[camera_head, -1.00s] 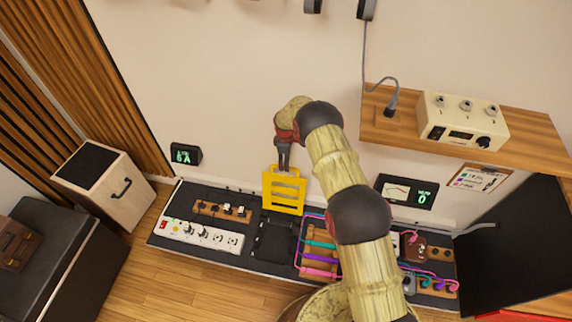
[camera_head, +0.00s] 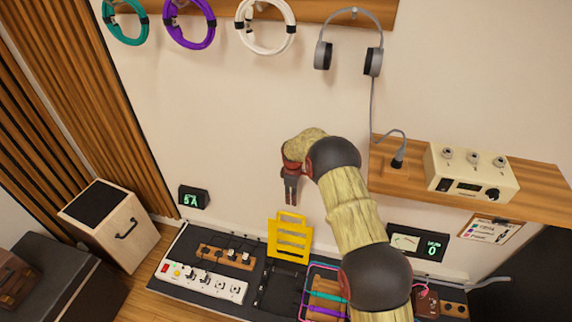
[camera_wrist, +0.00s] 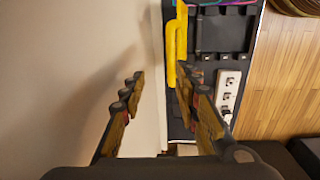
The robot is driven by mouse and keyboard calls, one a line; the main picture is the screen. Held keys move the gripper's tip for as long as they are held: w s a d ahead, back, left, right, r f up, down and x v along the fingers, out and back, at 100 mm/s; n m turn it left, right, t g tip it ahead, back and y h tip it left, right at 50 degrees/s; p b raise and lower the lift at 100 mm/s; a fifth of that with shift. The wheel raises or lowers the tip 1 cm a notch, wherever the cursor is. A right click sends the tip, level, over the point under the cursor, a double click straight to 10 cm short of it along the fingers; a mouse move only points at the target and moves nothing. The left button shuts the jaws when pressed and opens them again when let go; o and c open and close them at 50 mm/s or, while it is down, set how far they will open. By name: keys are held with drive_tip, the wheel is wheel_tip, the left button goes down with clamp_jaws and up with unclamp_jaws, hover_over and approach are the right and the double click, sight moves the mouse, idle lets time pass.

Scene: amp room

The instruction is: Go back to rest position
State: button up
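My gripper (camera_head: 290,200) is open and empty, pointing down in front of the wall. Its two fingers (camera_wrist: 158,95) stand apart in the wrist view, with nothing between them. A yellow slotted panel with a handle (camera_head: 290,240) stands upright at the back of the black floor board, just below my fingertips in the head view. The panel also shows edge-on in the wrist view (camera_wrist: 177,40), beyond the right finger. My arm hides part of the board's right side.
A white power strip (camera_head: 205,281) and a wooden socket block (camera_head: 225,256) lie left on the board. A wooden shelf (camera_head: 400,182) with a cream box (camera_head: 470,172) juts out at right. Headphones (camera_head: 348,45) and coiled cables (camera_head: 265,45) hang above. The wall left of my gripper is clear.

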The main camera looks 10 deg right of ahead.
drive_tip(key=shift+m, duration=0.3)
drive_tip(key=s+r+m+g, duration=0.15)
drive_tip(key=s+m, duration=0.35)
drive_tip(key=s, duration=0.6)
drive_tip(key=s+d+r+m+t+p, duration=0.1)
drive_tip(key=s+r+m+t, duration=0.1)
drive_tip(key=s+r, duration=1)
drive_tip(key=s+d+r+m+t+p, duration=0.1)
drive_tip(key=s+d+r+m+t, duration=0.1)
drive_tip(key=s+r, duration=1)
drive_tip(key=s+d+r+m+t+p, duration=0.1)
drive_tip(key=s+d+r+m+t, duration=0.1)
drive_tip(key=s+r, duration=1)
wheel_tip(320, 180, up, 9)
drive_tip(key=shift+f+m, duration=0.15)
drive_tip(key=shift+m, duration=0.75)
drive_tip(key=shift+o, duration=1.1)
drive_tip(key=shift+s+t, duration=0.1)
drive_tip(key=shift+t, duration=0.15)
